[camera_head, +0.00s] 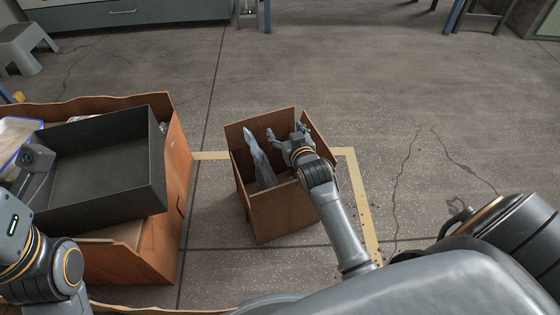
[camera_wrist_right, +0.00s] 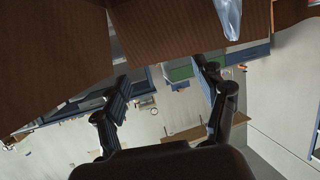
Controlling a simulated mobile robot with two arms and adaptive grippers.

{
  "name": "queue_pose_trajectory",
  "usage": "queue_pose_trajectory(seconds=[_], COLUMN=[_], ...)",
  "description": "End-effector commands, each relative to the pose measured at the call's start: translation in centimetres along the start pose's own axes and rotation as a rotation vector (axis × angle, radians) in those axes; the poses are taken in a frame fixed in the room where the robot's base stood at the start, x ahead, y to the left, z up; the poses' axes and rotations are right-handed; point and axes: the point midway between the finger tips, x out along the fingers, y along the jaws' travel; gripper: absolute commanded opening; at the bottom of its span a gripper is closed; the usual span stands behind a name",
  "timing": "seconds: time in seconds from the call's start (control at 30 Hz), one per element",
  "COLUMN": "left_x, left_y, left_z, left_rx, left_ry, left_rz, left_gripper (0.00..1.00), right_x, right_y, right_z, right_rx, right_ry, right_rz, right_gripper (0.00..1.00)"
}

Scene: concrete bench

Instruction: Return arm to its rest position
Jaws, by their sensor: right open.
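My right gripper (camera_head: 287,131) is open at the right part of a brown open-topped box (camera_head: 283,216) in the head view. The right arm reaches up to it from the lower right. In the right wrist view, the two fingers of the right gripper (camera_wrist_right: 160,95) are spread apart with nothing between them. A pale blue-grey pointed item (camera_head: 258,158) stands tilted in the box, left of the gripper and apart from it. It also shows at the top of the right wrist view (camera_wrist_right: 229,16). My left arm is at the lower left; its fingers are not visible.
A dark grey tray (camera_head: 105,165) sits on a larger brown carton (camera_head: 176,170) at the left. Yellow tape (camera_head: 365,200) marks the floor around the box. A grey stool (camera_head: 25,50) stands far left, and a cabinet (camera_head: 130,12) at the back. The upper-middle floor is clear.

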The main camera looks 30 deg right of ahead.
Motion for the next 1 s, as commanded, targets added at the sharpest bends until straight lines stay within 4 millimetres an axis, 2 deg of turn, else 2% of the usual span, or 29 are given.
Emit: queue_pose_trajectory(seconds=[0.3, 0.4, 0.47, 0.8, 1.0], left_x=[0.1, 0.8, 1.6, 8.5, 11.1], left_y=[0.0, -0.1, -0.1, -0.7, -0.9], left_z=[0.0, 0.0, 0.0, 0.2, 0.2], left_rx=[0.0, 0.0, 0.0, 0.0, 0.0], left_ry=[0.0, 0.0, 0.0, 0.0, 0.0], left_rz=[0.0, 0.0, 0.0, 0.0, 0.0], left_gripper=[0.4, 0.4, 0.4, 0.4, 0.4], right_x=[-0.9, -1.1, -1.3, -3.4, -4.1], right_y=[0.0, 0.0, 0.1, 0.3, 0.4], right_z=[-0.7, -1.3, -2.1, -8.8, -11.2], right_rx=[0.0, 0.0, 0.0, 0.0, -0.001], right_ry=[0.009, 0.01, 0.01, 0.011, 0.011], right_rz=[0.0, 0.0, 0.0, 0.0, 0.0], right_gripper=[0.72, 0.72, 0.72, 0.72, 0.72])
